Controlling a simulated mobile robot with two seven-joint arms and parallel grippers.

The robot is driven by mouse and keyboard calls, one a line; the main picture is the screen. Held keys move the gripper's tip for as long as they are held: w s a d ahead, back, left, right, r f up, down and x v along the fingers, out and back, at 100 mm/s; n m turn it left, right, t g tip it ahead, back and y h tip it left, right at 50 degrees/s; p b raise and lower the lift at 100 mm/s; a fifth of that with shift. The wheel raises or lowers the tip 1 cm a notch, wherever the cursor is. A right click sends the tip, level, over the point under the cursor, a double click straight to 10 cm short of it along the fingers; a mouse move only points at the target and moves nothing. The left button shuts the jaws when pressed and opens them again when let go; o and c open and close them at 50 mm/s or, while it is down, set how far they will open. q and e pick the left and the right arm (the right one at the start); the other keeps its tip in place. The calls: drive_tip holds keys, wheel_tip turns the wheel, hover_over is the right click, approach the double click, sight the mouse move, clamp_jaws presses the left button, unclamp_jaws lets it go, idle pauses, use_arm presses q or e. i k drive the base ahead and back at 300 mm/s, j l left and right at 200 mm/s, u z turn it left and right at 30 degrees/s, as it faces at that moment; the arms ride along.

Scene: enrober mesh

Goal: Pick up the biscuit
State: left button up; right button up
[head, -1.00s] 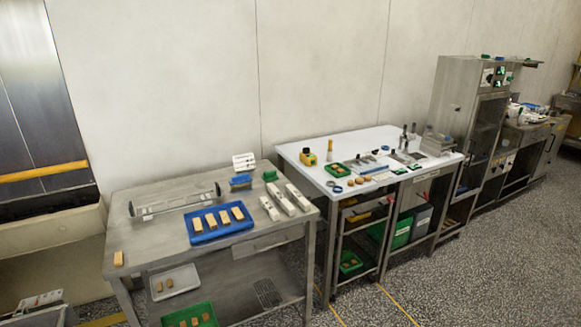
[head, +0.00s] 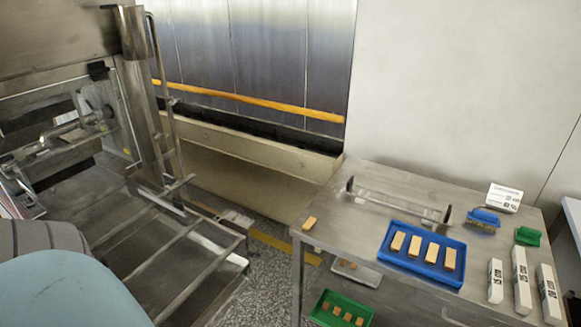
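Several tan biscuits stand in a row in a blue tray (head: 457,245) on the steel table; one of them is this biscuit (head: 415,246). A single biscuit (head: 309,223) lies alone at the table's left corner, close to the edge. More small biscuits lie in a green tray (head: 318,311) below. I cannot tell which biscuit the task means. Neither of my grippers is in view.
The steel table (head: 362,232) also bears a rail fixture (head: 397,203), white boxes (head: 522,280), a blue brush (head: 483,217) and a white sign (head: 504,197). A metal machine frame (head: 150,258) fills the left. Speckled floor (head: 268,279) shows between them.

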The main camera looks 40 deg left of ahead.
sight(310, 223)
drive_tip(key=i+l+u, duration=0.1)
drive_tip(key=u, duration=0.35)
drive_tip(key=i+l+u, duration=0.15)
drive_tip(key=u, duration=0.35)
drive_tip(key=i+l+u, duration=0.2)
drive_tip(key=u, duration=0.25)
drive_tip(key=i+l+u, duration=0.1)
drive_tip(key=l+u, duration=0.15)
drive_tip(key=u, duration=0.2)
drive_tip(key=l+u, duration=0.25)
drive_tip(key=u, duration=0.25)
drive_tip(key=l+u, duration=0.3)
drive_tip(key=u, duration=0.15)
